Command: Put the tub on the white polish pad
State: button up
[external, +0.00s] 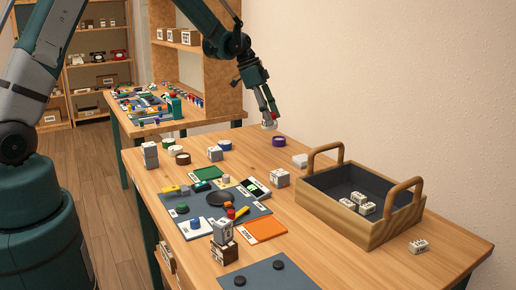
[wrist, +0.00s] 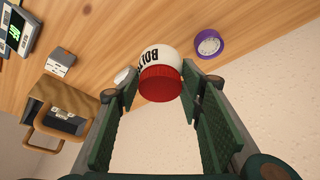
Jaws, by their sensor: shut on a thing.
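My gripper (external: 268,108) is at the far end of the table, fingers pointing down. It is shut on a small white tub (external: 269,125). In the wrist view the tub (wrist: 160,62) sits between the fingertips (wrist: 160,92), with a red end facing the camera and black lettering on its white side. It appears held above the table; the exact gap is hard to tell. A flat white square (external: 188,229) with a blue round piece on it lies at the near left. A low white item (external: 301,160) lies behind the wooden carrier. I cannot tell which is the polish pad.
A wooden carrier (external: 375,234) with raised handles and several small boxes inside stands at the right. A purple ring (external: 279,141) lies close below my gripper. A grey mat (external: 253,212) with tools, an orange pad (external: 265,230) and a green pad (external: 208,173) fill the middle.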

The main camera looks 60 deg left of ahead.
jog(key=w+d+r, duration=0.1)
jog(key=w+d, duration=0.1)
jog(key=d, duration=0.6)
jog(key=w+d+r+p, duration=0.1)
jog(key=w+d, duration=0.2)
jog(key=d, duration=0.4)
jog(key=shift+d+r+m, duration=0.3)
jog(key=shift+d, duration=0.1)
send_over(303, 157)
jog(key=shift+d+f, duration=0.1)
jog(key=shift+f, duration=3.05)
jog(key=shift+f, duration=0.1)
jog(key=shift+f, duration=1.75)
jog(key=shift+f+b, duration=0.15)
jog(key=shift+b, duration=0.15)
jog(key=o, duration=0.9)
jog(key=shift+o, duration=0.3)
